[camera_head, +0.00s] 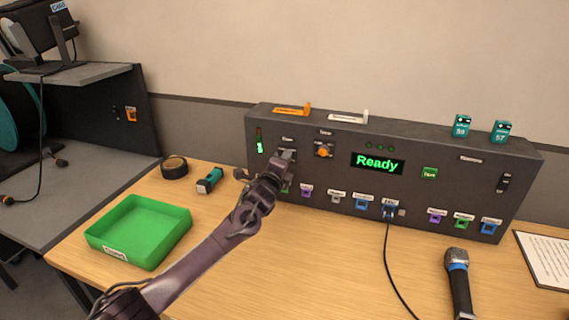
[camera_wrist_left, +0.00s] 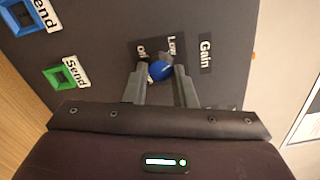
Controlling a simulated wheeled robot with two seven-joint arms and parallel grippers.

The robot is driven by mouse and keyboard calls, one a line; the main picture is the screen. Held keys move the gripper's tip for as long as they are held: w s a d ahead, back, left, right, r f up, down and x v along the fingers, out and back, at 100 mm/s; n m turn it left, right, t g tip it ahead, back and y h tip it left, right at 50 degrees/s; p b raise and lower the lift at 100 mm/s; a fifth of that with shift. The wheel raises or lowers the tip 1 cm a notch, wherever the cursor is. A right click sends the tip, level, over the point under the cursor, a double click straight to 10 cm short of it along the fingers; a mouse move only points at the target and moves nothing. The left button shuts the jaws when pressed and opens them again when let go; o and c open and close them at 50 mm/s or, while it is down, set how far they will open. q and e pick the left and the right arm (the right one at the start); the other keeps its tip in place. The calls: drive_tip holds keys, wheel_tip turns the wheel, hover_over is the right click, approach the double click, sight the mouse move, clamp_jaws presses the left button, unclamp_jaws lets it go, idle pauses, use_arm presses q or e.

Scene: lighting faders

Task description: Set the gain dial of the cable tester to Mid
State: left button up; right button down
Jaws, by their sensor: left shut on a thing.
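The cable tester (camera_head: 460,178) is a long dark grey box at the back of the table, with a green "Ready" display (camera_head: 377,163). My left gripper (camera_head: 286,157) is at the left part of its front panel. In the left wrist view, the left gripper (camera_wrist_left: 160,72) is shut on a round blue dial (camera_wrist_left: 161,70), one finger on each side. A "Gain" label (camera_wrist_left: 205,53) is beside it, with "Low" (camera_wrist_left: 172,46) and what looks like "Off" next to the dial. A Mid mark is not visible, and the dial's pointer cannot be made out. The right gripper is not in view.
An orange knob (camera_head: 324,150) is just right of my gripper. Coloured sockets line the panel's lower edge; a cable (camera_head: 388,250) hangs from one. A green tray (camera_head: 140,228) is at left, a microphone (camera_head: 458,280) at front right. The middle table is mostly clear.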

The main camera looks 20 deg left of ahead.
use_arm(q)
drive_tip(key=shift+a+r+m+b, duration=0.15)
drive_tip(key=shift+m+b, duration=1)
drive_tip(key=shift+m, duration=2.35)
drive_tip(key=shift+a+m+b, duration=0.15)
drive_tip(key=shift+m+b, duration=1)
drive_tip(key=shift+m, duration=2.35)
drive_tip(key=shift+r+m, duration=0.1)
drive_tip(key=shift+m, duration=0.2)
drive_tip(key=o, duration=1)
drive_tip(key=shift+w+d+f, duration=0.1)
drive_tip(key=shift+f, duration=0.15)
